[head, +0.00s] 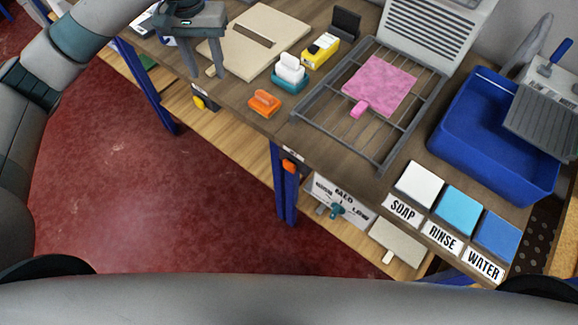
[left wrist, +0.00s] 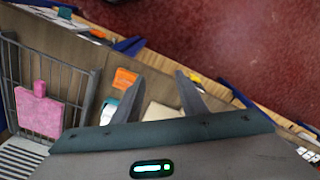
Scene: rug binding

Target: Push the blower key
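No part is labelled as the blower key, so I cannot tell for sure which it is. A white louvred box (head: 440,35), which looks like a blower, stands at the back of the table. On the table's front edge are an orange button-like piece (head: 289,166) and a yellow-and-black knob (head: 199,102). A small panel marked HIGH, HOLD and LOW (head: 342,197) has a teal lever. My right gripper is out of view.
A grey wire rack (head: 382,166) holds a pink cloth (head: 385,90). An orange handled block (head: 265,103), a white-and-teal piece (head: 290,72) and a yellow box (head: 320,51) stand near the cream board (head: 270,28). A blue tub (head: 480,150) and SOAP, RINSE, WATER pads are right.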

